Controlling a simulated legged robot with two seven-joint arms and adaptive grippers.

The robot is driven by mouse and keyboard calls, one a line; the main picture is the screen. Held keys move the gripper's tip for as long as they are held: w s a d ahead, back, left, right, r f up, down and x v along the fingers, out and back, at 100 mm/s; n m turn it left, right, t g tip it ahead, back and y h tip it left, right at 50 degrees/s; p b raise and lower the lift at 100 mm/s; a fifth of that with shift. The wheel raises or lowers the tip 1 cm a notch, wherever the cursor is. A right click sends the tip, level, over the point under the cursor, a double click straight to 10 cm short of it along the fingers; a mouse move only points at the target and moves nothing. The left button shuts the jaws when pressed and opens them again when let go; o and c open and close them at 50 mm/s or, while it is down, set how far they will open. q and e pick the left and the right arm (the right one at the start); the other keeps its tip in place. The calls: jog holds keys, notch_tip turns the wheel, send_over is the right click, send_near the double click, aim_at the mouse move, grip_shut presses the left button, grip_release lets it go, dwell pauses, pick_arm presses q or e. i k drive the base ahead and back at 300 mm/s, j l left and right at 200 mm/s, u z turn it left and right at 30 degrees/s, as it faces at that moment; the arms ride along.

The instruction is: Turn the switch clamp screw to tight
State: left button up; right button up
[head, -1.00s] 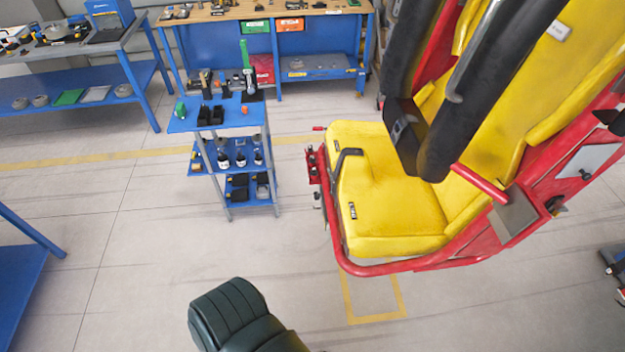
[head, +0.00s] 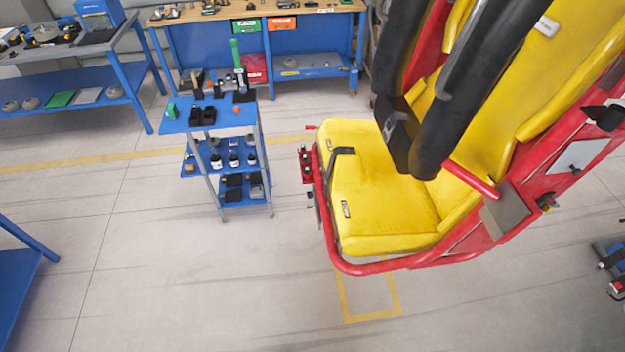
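A yellow and red coaster seat (head: 385,200) stands right of centre, with black padded restraints over it. A small red bracket with dark fittings (head: 306,165) sits on the left edge of its frame. A small switch-like part (head: 311,199) hangs just below it. Both are too small to make out a clamp screw. Neither of my grippers is in view.
A blue tool cart (head: 212,115) with tools and bottles stands left of the seat. A workbench (head: 262,14) and a blue-shelved table (head: 70,93) are behind. A blue table edge (head: 18,265) is at the left. The floor in front is clear.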

aim_at(549, 202)
jog(key=l+z, duration=0.15)
jog(key=z, duration=1.55)
